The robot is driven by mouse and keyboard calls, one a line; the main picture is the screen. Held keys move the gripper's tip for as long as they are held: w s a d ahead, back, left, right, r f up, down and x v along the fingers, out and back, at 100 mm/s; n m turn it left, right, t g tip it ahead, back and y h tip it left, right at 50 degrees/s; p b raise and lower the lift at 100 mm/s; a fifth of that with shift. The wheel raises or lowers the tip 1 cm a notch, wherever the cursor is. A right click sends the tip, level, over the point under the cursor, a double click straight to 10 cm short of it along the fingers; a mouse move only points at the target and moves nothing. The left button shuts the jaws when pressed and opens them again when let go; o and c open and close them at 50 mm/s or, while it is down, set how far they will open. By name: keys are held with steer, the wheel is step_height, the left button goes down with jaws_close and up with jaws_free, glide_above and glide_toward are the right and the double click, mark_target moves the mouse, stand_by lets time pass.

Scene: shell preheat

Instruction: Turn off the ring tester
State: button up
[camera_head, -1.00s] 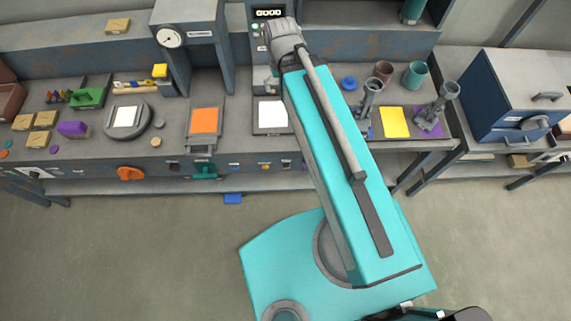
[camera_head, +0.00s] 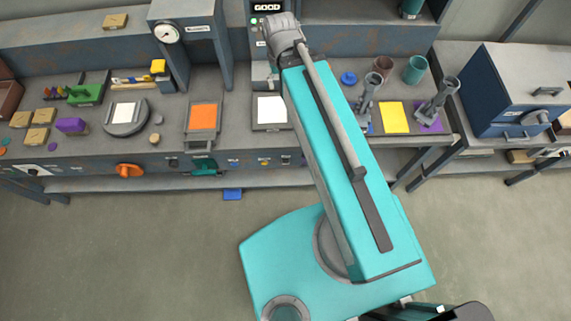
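A tall grey unit with a lit display reading "GOOD" (camera_head: 267,7) stands at the back of the bench, top centre. It looks like the ring tester, but I can read no name on it. A small green light or button shows on its front. The grey joint at the far end of my arm's teal link covers part of this unit's front and right side. A white pad in a dark frame (camera_head: 270,110) lies in front of it, partly behind my arm. My gripper is not visible; I cannot tell its distance from the unit.
A dial-gauge stand (camera_head: 182,32) and an orange pad (camera_head: 203,117) are left of the unit. Two grey fixtures (camera_head: 369,102), a yellow pad (camera_head: 393,115) and cups (camera_head: 415,70) stand to the right. A blue box (camera_head: 505,85) is far right. The floor in front is mostly clear.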

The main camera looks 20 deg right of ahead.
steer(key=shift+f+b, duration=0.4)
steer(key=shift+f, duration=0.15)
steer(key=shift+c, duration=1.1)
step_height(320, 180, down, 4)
steer(key=b, duration=0.4)
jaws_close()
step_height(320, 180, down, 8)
steer(key=b, duration=0.8)
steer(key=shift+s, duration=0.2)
